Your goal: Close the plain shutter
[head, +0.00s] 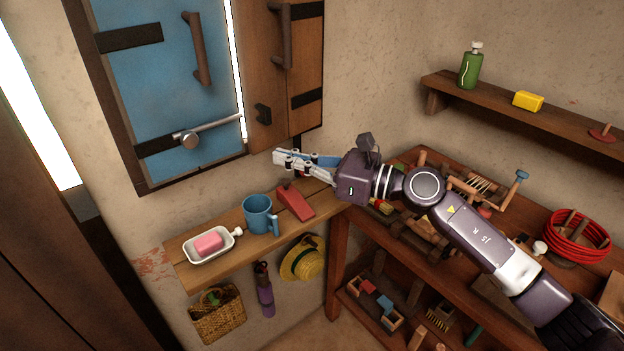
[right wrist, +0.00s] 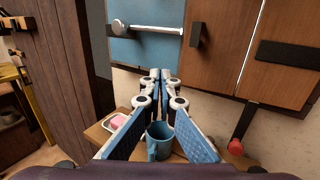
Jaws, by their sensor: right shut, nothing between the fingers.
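The plain brown wooden shutter (head: 272,75) hangs at the right of the window, with a dark handle, black straps and a black catch. A bright gap shows between it and the blue shutter (head: 165,75) in the head view, so it looks ajar. A metal bolt (head: 215,127) with a round knob lies across the blue shutter; it also shows in the right wrist view (right wrist: 150,29). My right gripper (head: 279,158) is shut and empty, just below the plain shutter's lower edge and apart from it. My left gripper is out of view.
A wooden ledge (head: 190,268) below the window holds a soap dish (head: 207,256), a blue mug (head: 258,213) and a red object (head: 295,201). A cluttered workbench (head: 365,227) stands to the right, under a wall shelf (head: 500,99).

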